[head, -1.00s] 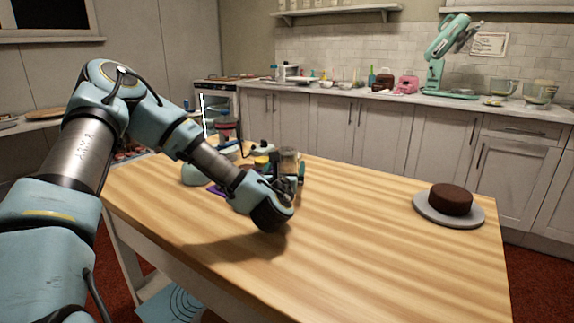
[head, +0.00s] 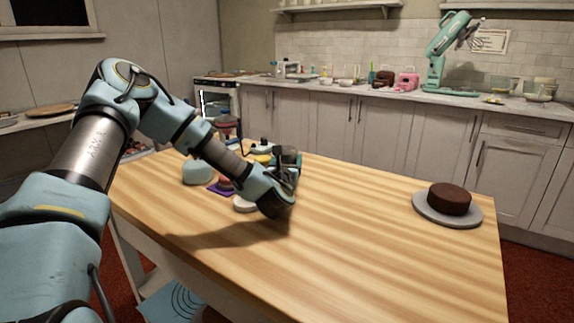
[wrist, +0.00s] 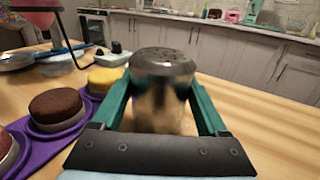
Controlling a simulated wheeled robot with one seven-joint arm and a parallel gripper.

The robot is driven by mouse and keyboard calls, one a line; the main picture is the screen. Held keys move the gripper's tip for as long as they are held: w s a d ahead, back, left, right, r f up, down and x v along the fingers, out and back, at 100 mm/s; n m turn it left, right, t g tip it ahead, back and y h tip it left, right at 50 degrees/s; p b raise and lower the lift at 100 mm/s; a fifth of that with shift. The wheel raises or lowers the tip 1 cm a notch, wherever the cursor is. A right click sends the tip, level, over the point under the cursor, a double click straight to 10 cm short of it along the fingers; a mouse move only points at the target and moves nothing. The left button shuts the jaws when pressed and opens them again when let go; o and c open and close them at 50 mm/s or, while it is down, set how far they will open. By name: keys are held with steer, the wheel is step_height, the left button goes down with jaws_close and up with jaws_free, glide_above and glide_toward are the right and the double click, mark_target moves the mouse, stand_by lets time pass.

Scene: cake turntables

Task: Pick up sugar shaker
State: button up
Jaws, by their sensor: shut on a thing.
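The sugar shaker (wrist: 163,92) has a dark perforated metal lid and a shiny body. In the wrist view it stands upright between the two green fingers of my gripper (wrist: 163,110), which is shut on it. I cannot tell whether the shaker's base touches the table.
A purple tray (wrist: 75,143) with small cakes lies just left of my gripper. A light blue dome-shaped thing (head: 197,172) stands farther left. A chocolate cake (head: 449,198) sits on a grey turntable (head: 447,217) at the right. The wooden table's middle is clear.

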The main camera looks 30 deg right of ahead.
steer(key=c, duration=0.9)
steer(key=shift+r, duration=0.15)
